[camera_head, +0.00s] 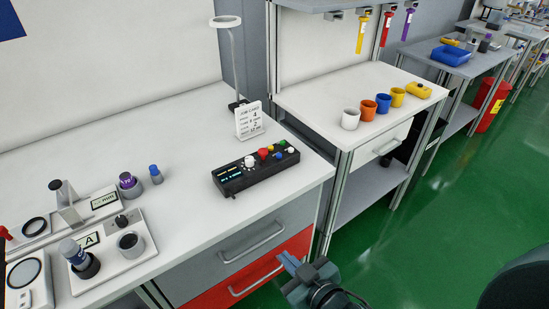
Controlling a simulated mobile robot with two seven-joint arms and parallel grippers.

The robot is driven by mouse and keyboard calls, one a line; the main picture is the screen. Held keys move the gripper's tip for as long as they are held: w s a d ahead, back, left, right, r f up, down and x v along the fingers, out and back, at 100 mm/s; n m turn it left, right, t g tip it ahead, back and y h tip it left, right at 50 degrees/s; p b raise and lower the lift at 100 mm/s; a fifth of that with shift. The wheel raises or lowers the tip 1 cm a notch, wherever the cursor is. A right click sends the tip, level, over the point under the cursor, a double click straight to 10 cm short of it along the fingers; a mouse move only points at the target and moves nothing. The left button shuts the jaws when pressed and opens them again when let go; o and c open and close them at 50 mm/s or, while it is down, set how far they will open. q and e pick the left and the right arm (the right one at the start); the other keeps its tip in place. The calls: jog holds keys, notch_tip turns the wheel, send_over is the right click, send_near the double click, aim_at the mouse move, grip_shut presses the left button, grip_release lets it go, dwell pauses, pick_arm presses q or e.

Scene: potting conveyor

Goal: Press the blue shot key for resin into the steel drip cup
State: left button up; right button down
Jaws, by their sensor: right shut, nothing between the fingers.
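A black control box (256,173) with a small lit display lies on the white bench. A small blue key (279,155) is on its right half, among red, green and white ones. A grey metallic cup (131,243), perhaps the steel drip cup, sits on the plate marked A at the lower left. Its contents cannot be made out. My right gripper (286,261) is shut and empty, in front of the bench by the drawers, below and apart from the control box. My left gripper is not in view.
A job card (249,120) and a lamp (235,55) stand behind the box. The bench front right of the plate is clear.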

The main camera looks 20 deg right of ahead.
jog(key=w+a+r+n+g+y+b, duration=0.25)
jog(key=w+a+r+n+y, duration=0.45)
jog(key=n, duration=0.5)
jog(key=w+a+r+n+g+y+b, duration=0.1)
jog(key=w+a+r+n+g+y, duration=0.35)
jog(key=r+n, duration=0.55)
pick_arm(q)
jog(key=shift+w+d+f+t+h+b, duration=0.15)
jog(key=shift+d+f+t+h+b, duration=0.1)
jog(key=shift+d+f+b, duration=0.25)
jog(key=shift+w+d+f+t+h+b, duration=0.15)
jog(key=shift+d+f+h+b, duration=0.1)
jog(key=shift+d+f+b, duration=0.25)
pick_arm(e)
jog(key=w+d+r+n+t+h, duration=0.1)
jog(key=w+d+n+h, duration=0.4)
jog(key=w+d+h, duration=0.7)
jog(key=w+d+r, duration=0.1)
jog(key=w+d, duration=0.2)
jog(key=d, duration=0.2)
jog(key=shift+d+r+t, duration=0.2)
jog(key=shift+d+t, duration=0.2)
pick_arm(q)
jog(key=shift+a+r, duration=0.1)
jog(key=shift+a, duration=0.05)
pick_arm(e)
jog(key=shift+w, duration=0.1)
